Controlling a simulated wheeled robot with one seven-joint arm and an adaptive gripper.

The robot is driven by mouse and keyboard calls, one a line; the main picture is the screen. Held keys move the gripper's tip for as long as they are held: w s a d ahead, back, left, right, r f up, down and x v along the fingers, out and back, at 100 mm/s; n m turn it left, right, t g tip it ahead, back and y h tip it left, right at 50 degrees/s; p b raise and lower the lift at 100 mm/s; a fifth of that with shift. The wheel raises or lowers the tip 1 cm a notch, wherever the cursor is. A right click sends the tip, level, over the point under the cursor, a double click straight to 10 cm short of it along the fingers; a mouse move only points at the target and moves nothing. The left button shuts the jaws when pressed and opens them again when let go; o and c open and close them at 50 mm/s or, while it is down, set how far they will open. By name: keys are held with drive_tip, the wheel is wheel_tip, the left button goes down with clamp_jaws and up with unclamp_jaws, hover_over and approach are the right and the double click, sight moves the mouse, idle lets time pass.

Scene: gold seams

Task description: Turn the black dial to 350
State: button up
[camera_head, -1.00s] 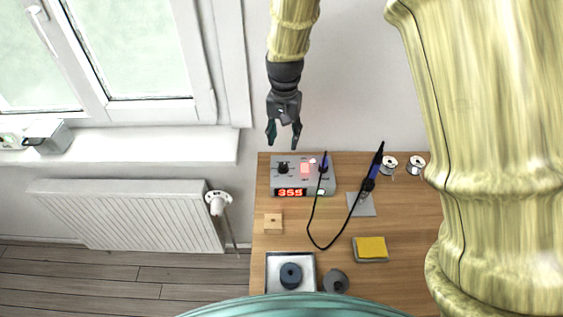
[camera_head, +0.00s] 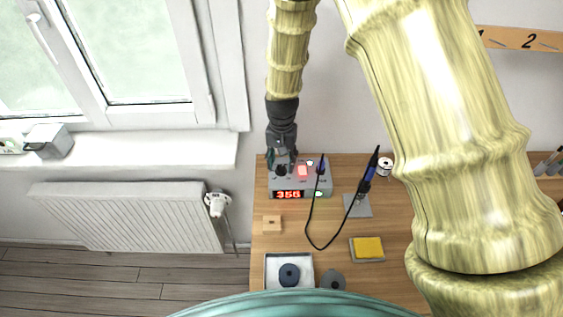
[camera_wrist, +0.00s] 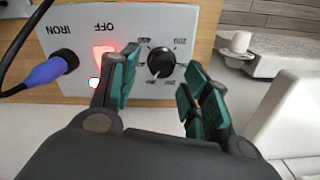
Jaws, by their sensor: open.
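The black dial (camera_wrist: 161,62) is a round knob with a white pointer mark on the grey soldering station (camera_wrist: 150,15), with a printed number scale around it. In the head view the dial (camera_head: 281,170) sits at the left of the station's panel (camera_head: 318,189). The red lit display (camera_head: 289,195) reads about 356; the last digit is blurry. My gripper (camera_wrist: 160,78) is open, its green-padded fingers on either side of the dial in the wrist view. In the head view my gripper (camera_head: 281,160) is at the dial; I cannot tell whether it touches.
Right of the dial are a lit red switch (camera_head: 303,171) and the blue iron plug (camera_wrist: 48,70) with its black cable. The soldering iron (camera_head: 368,175) stands to the right. A wooden block (camera_head: 272,225), yellow sponge (camera_head: 368,247) and tray (camera_head: 267,274) lie nearer.

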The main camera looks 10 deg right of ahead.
drive_tip(key=shift+f, duration=0.95)
drive_tip(key=c, duration=1)
drive_tip(key=shift+c, duration=0.2)
